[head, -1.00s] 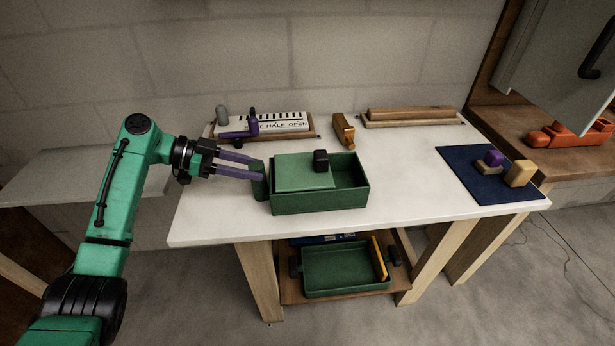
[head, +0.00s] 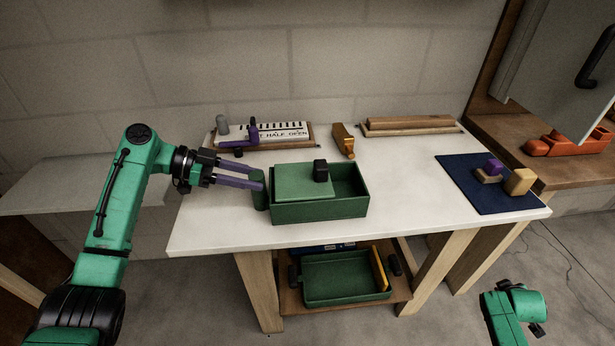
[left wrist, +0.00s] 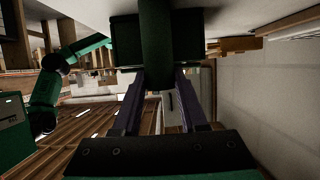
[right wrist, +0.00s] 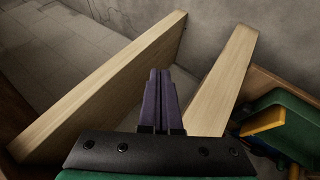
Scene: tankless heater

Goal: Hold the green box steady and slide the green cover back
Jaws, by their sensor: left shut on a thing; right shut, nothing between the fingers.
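The green box (head: 330,209) sits on the white table. The lighter green cover (head: 297,183) lies over its left part, leaving the right part open. A black knob (head: 320,171) stands at the cover's right edge. My left gripper (head: 260,181) is shut on the upright green handle (head: 259,196) at the box's left end. The handle also shows between the fingers in the left wrist view (left wrist: 155,45). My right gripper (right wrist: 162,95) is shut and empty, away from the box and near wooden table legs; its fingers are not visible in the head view.
A blue mat (head: 475,195) with small blocks is at right. A lower shelf holds a green tray (head: 345,292). The white tabletop (head: 410,205) right of the box is clear.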

